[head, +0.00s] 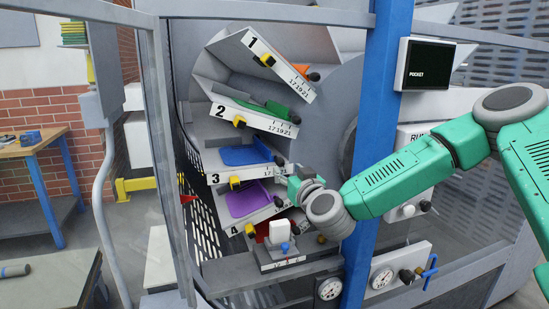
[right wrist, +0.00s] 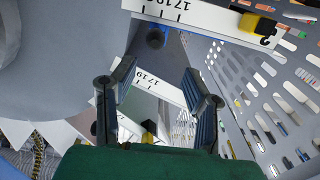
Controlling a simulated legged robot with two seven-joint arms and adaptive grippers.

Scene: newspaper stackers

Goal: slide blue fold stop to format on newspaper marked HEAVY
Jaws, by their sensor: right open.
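The blue fold stop (head: 246,154) is a flat blue plate with a dark knob in the pocket tray marked 3 (head: 215,179). A scale runs along that tray's front edge, partly hidden at its right end by my right gripper (head: 296,182). In the right wrist view my right gripper (right wrist: 157,77) is open and empty. A dark blue round knob (right wrist: 155,38) shows just beyond and between its fingertips, below a numbered scale strip; I cannot tell whether they touch. No HEAVY marking is legible. My left gripper is not in view.
Other trays hold an orange stop (head: 314,76), a green stop (head: 278,108) and a purple stop (head: 248,199). A blue post (head: 383,120) stands close beside my right arm. A small block with a blue knob (head: 284,247) sits below. A workbench (head: 35,147) is at left.

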